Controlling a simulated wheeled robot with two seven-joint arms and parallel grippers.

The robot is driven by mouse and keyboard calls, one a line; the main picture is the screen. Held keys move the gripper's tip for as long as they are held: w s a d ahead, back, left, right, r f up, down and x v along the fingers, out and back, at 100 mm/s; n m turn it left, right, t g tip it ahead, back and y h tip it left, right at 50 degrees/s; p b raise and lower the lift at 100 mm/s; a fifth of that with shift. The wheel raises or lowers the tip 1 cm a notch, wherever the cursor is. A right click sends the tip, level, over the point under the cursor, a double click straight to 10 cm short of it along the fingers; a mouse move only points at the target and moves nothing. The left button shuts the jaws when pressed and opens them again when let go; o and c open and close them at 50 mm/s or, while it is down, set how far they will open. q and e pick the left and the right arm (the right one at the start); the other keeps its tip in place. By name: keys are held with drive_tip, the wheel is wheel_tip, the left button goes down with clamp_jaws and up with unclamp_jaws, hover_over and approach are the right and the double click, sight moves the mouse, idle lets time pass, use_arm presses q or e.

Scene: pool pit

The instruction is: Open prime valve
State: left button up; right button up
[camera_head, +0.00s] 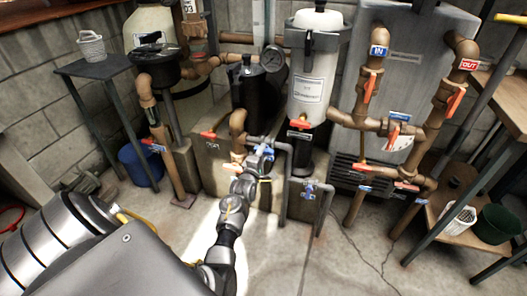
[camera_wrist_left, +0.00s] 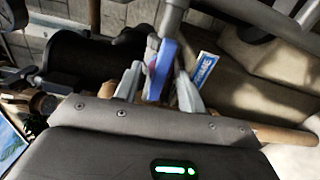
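The prime valve's blue handle (camera_wrist_left: 163,70) shows in the left wrist view, hanging below a grey pipe, with a blue and white "PRIME" label (camera_wrist_left: 205,68) to its right. My left gripper (camera_wrist_left: 159,80) has its two fingers on either side of this handle. The fingers are apart, with a narrow gap on the left side; contact on the right side is unclear. In the head view my left gripper (camera_head: 262,156) reaches to the grey pipework at the foot of the black pump, and mostly hides the handle. My right gripper is not in view.
A white filter (camera_head: 313,75) stands behind, with a grey heater (camera_head: 405,60) on the right. Copper pipes carry red-handled valves, such as one (camera_head: 299,123) below the filter. Another blue valve (camera_head: 309,190) sits just right of the gripper. A blue bucket (camera_head: 140,167) stands left.

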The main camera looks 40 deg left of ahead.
use_arm(q)
drive_tip(key=p+v, duration=0.5)
drive_tip(key=v, duration=0.2)
idle(0.3)
idle(0.4)
